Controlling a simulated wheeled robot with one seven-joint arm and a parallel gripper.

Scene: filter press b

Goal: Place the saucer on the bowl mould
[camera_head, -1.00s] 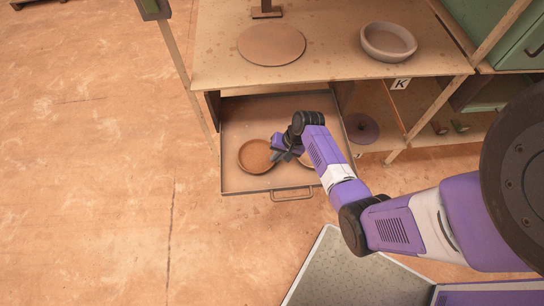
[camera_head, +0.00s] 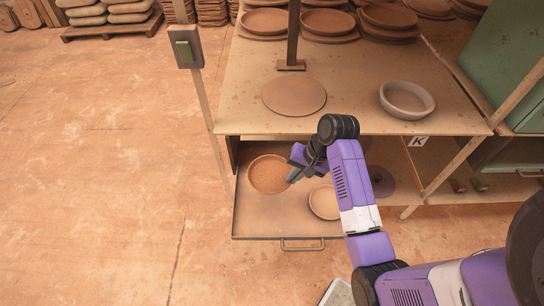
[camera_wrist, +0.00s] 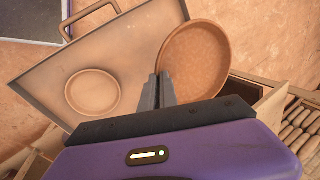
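A reddish-brown round shallow dish, which I take as the saucer (camera_head: 268,174), is in my gripper (camera_head: 291,176) over the left part of an open drawer. In the wrist view, my gripper (camera_wrist: 161,88) has its fingers close together on the near rim of the saucer (camera_wrist: 198,60). The dish overlaps the drawer's side edge and looks raised off its floor. A pale thick-rimmed round bowl, which looks like the bowl mould (camera_head: 407,102), stands on the right of the bench top, up and right of my gripper. Its inside looks empty.
A lighter, smaller dish (camera_head: 324,203) lies in the drawer (camera_head: 262,225). On the bench top (camera_head: 350,112) lies a flat round disc (camera_head: 294,96) beside a post (camera_head: 292,40). Stacked dishes (camera_head: 328,24) stand at the back. A switch box (camera_head: 184,48) stands on a pole at the left.

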